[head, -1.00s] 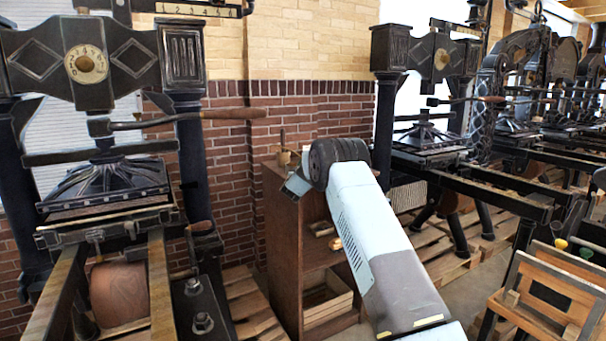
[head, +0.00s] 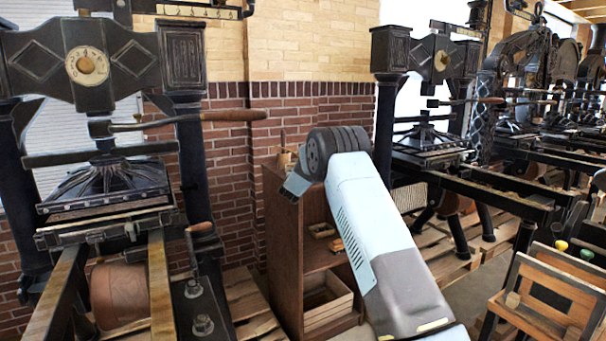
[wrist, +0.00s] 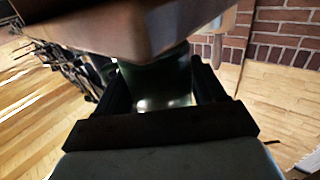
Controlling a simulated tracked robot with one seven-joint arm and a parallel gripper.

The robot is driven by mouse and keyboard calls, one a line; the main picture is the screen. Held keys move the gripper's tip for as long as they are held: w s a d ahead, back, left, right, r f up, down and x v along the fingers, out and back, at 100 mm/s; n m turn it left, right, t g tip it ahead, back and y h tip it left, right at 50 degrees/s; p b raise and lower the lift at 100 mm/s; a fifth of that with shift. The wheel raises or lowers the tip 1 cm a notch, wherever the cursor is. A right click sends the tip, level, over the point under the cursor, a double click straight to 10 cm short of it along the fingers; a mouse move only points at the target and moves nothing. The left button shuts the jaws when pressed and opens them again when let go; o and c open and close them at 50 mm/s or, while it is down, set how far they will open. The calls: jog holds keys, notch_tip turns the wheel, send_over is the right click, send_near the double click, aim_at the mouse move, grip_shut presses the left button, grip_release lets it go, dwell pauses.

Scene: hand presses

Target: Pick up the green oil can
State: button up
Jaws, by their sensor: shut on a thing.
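The green oil can (wrist: 166,88) shows as a dark green, shiny body in the wrist view, between the two dark fingers of my gripper (wrist: 157,72). My gripper is shut on it. The far part of the can is covered by a brown wooden surface across the top of that view, so I cannot see its whole shape. In the head view I cannot make out the can or the fingers; my own arm is in front of the wooden cabinet there.
The brown wooden cabinet (head: 285,237) stands against the brick wall, with a small tan item (head: 284,158) on top and a wooden crate (head: 327,299) low inside. A large black hand press (head: 118,185) stands left; another press (head: 428,145) stands right. Wooden frames (head: 548,290) stand at front right.

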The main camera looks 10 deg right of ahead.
jog(key=v, duration=1.4)
jog(key=shift+s+a, duration=0.15)
jog(key=shift+s, duration=0.15)
